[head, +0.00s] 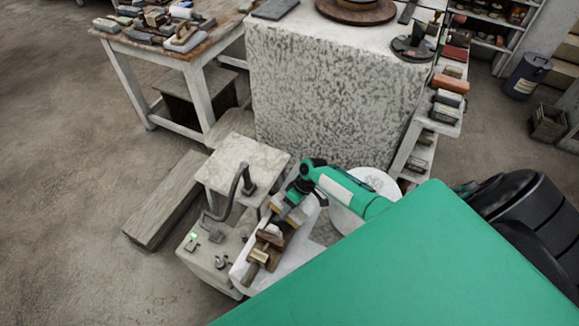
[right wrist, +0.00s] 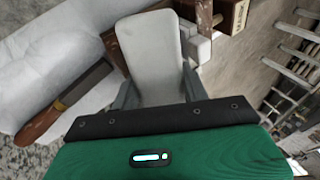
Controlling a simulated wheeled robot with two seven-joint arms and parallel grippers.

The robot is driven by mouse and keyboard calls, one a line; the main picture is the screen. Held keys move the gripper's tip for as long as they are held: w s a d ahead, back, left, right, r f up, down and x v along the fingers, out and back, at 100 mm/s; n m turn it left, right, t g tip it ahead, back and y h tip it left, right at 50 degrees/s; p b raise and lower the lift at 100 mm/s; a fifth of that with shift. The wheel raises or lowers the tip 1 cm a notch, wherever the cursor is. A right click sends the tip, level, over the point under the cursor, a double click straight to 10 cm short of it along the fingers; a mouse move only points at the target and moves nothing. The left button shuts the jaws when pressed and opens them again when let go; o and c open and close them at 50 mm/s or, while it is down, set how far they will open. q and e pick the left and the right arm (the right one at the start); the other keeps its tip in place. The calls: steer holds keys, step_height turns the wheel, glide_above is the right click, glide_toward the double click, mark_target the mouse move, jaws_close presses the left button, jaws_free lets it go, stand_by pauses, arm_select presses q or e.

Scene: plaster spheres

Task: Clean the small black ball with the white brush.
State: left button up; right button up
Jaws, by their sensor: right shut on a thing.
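My right gripper (head: 291,198) is low over a white ledge with brushes, in the lower middle of the head view. In the right wrist view my right gripper (right wrist: 160,88) is shut on a pale, rounded block, which I take for the white brush (right wrist: 150,45). It sticks out beyond the fingers; whether it still touches the ledge I cannot tell. In the head view I cannot make it out apart from the gripper. I cannot pick out a small black ball in either view. My left gripper is not in view.
Wooden blocks or brushes (head: 264,250) lie just below the gripper. A bent metal pipe (head: 233,192) stands to its left. A large speckled plinth (head: 330,95) blocks the space behind. A wooden-handled flat tool (right wrist: 65,103) lies at left. Open floor (head: 70,130) is at left.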

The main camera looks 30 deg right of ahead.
mark_target(297, 211)
steer(key=shift+a+f, duration=0.15)
steer(key=shift+f, duration=0.15)
steer(key=shift+s+a+f+b, duration=0.15)
steer(key=shift+f+b, duration=0.05)
steer(key=shift+b, duration=0.15)
stand_by(0.9)
steer(key=shift+s, duration=0.1)
steer(key=shift+s+d+f+p, duration=0.1)
steer(key=shift+s+d+p, duration=0.15)
steer(key=shift+s, duration=0.3)
steer(key=shift+s+d+f+p, duration=0.15)
steer(key=shift+s+p, duration=0.15)
steer(key=shift+s, duration=0.25)
steer(key=shift+w+r+b, duration=0.15)
steer(key=shift+w+b, duration=0.15)
steer(key=shift+w, duration=0.15)
steer(key=shift+w+a+r, duration=0.15)
steer(key=shift+w+r, duration=0.15)
steer(key=shift+w, duration=0.65)
steer(key=shift+w+a+r+b, duration=0.15)
steer(key=shift+w+a+b, duration=0.1)
steer(key=shift+w, duration=0.3)
steer(key=shift+w+a+r+b, duration=0.15)
steer(key=shift+w+b, duration=0.1)
steer(key=shift+w, duration=0.25)
steer(key=shift+f, duration=0.1)
